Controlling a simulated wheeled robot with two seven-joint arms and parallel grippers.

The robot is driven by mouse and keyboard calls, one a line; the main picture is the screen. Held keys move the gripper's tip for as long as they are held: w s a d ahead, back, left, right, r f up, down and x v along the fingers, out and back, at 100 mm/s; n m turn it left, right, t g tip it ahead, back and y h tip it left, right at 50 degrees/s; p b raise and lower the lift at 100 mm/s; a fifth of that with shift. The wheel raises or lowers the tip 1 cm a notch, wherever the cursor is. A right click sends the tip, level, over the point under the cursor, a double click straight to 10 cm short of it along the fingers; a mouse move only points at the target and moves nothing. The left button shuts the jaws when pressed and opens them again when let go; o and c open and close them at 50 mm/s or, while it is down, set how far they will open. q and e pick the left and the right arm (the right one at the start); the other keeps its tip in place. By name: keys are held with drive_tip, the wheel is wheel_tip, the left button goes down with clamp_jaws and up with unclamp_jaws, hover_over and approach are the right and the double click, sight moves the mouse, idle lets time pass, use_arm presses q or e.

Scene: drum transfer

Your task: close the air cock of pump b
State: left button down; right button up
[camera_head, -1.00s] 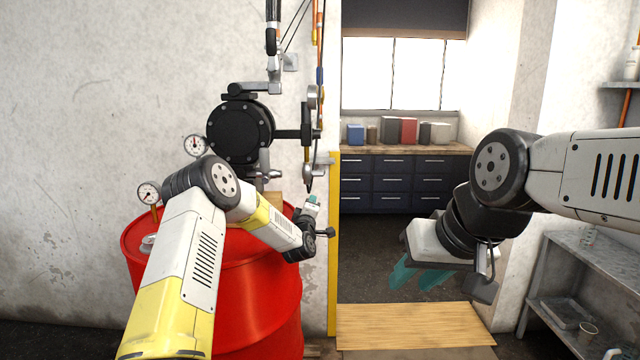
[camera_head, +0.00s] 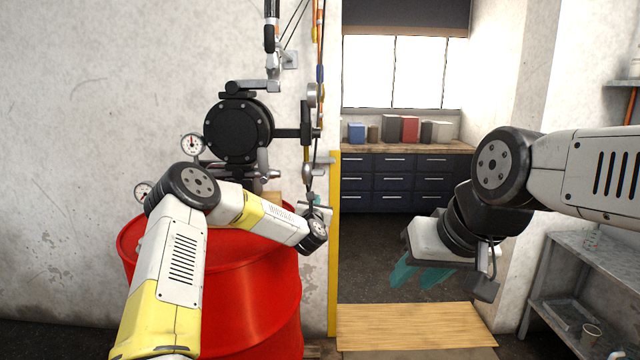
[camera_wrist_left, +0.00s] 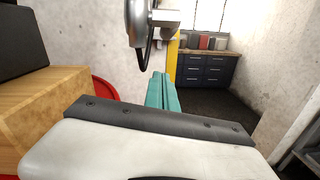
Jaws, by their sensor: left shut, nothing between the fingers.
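A black round pump (camera_head: 238,130) is mounted at the wall above a red drum (camera_head: 235,270). Metal fittings and a hanging air line (camera_head: 308,150) run down on its right side; I cannot tell which part is the air cock, nor whether this is pump b. My left gripper (camera_head: 318,205) is below these fittings, partly hidden by its wrist. In the left wrist view its teal fingers (camera_wrist_left: 162,92) are together and empty, with a silver cylindrical fitting (camera_wrist_left: 138,22) and dark hose above, apart from them. My right gripper (camera_head: 420,272) hangs empty with its fingers apart.
Two gauges (camera_head: 192,145) stand left of the pump. A yellow post (camera_head: 334,240) edges the wall beside the fittings. A wooden block (camera_wrist_left: 45,105) is close on the left in the wrist view. Drawers (camera_head: 405,180) stand far back; a metal shelf (camera_head: 590,260) is at right.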

sight(321, 172)
use_arm(q)
drive_tip(key=w+d+r, duration=0.1)
drive_tip(key=w+r, duration=0.3)
drive_tip(key=w, duration=0.3)
drive_tip(key=shift+w, duration=0.3)
drive_tip(key=shift+w+r, duration=0.45)
drive_tip(key=shift+r, duration=0.1)
